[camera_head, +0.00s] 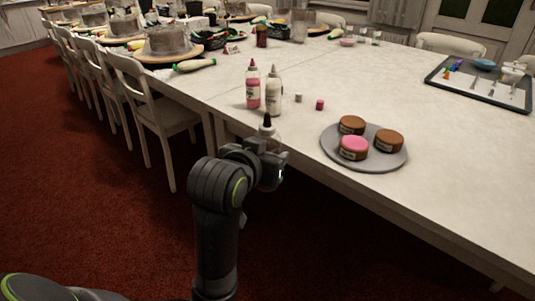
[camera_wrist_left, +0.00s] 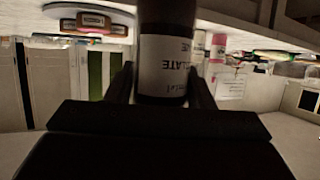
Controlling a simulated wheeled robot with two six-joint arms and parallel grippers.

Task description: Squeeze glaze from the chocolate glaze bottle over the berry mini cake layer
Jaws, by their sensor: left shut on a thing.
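My left gripper (camera_head: 273,165) is shut on the chocolate glaze bottle (camera_head: 267,128), just off the table's front edge. The bottle is upright, and its dark nozzle points up. In the left wrist view the bottle (camera_wrist_left: 163,68) is brown with a white label, between the fingers (camera_wrist_left: 162,90). A round grey tray (camera_head: 333,150) to its right carries three labelled mini cakes. One has a pink top (camera_head: 354,143); the other two, at the back (camera_head: 351,122) and right (camera_head: 388,135), have brown tops. The labels are too small to read. My right gripper is out of view.
A pink bottle (camera_head: 253,90) and a white bottle (camera_head: 273,93) stand behind the held bottle. A white cap (camera_head: 298,98) and a pink cap (camera_head: 320,105) lie near them. A dark-rimmed tray (camera_head: 470,85) is at back right. White chairs (camera_head: 150,105) line the left side.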

